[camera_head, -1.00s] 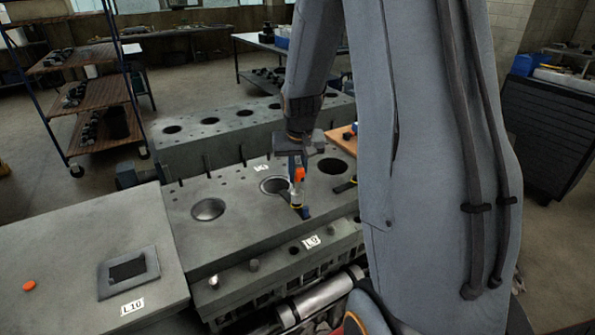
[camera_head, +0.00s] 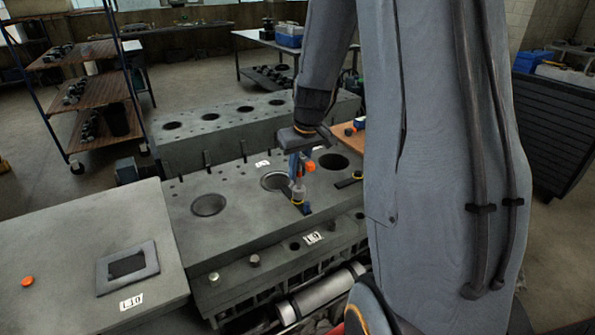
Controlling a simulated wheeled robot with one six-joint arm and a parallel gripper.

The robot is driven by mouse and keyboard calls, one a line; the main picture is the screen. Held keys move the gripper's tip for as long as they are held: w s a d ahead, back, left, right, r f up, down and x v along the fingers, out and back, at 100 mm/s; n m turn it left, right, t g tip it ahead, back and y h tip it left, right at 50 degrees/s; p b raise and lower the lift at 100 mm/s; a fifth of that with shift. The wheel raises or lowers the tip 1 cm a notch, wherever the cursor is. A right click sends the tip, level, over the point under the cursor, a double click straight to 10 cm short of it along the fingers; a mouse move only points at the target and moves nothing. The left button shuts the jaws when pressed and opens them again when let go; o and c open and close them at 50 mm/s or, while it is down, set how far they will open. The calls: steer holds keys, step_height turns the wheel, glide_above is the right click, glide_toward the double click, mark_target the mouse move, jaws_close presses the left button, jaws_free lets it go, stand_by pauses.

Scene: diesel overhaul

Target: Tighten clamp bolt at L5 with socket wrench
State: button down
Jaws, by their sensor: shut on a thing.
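My gripper (camera_head: 300,160) is above the engine block's top deck (camera_head: 235,225), pointing down. It is shut on the socket wrench (camera_head: 299,185), which has an orange part at its upper right and stands nearly upright. The wrench's lower end meets a small dark blue clamp piece (camera_head: 303,208) with a yellow ring, beside the middle bore (camera_head: 275,181). The bolt itself is hidden under the wrench. A small white label (camera_head: 262,163) lies behind the bore, too small to read.
A bench (camera_head: 60,240) at left carries an orange disc, a square-framed dark part and a label L10. Another dark clamp piece (camera_head: 348,183) lies right of the wrench. Upright studs and a second block (camera_head: 230,125) stand behind. My arm hides the right side.

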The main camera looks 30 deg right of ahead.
steer(key=shift+a+n+y+b, duration=0.1)
steer(key=shift+n+y+b, duration=0.7)
steer(key=shift+n+b, duration=1.95)
steer(key=n, duration=0.2)
steer(key=n+g+b, duration=0.1)
steer(key=n, duration=0.1)
steer(key=shift+s+a+y, duration=0.1)
steer(key=shift+s+y, duration=0.1)
steer(key=shift+y, duration=0.2)
steer(key=n+b, duration=0.1)
steer(key=n, duration=0.2)
steer(key=shift+a+g+y, duration=0.1)
steer(key=shift+g+y, duration=0.2)
steer(key=n, duration=0.3)
steer(key=n+g, duration=0.1)
steer(key=n, duration=0.2)
steer(key=shift+s+a+g, duration=0.15)
steer(key=shift+g, duration=0.15)
steer(key=n, duration=0.2)
steer(key=n+g+p, duration=0.1)
steer(key=n, duration=0.2)
steer(key=shift+s+a+r+n+p, duration=0.1)
steer(key=shift+s+n+p, duration=0.05)
steer(key=shift+n+p, duration=0.15)
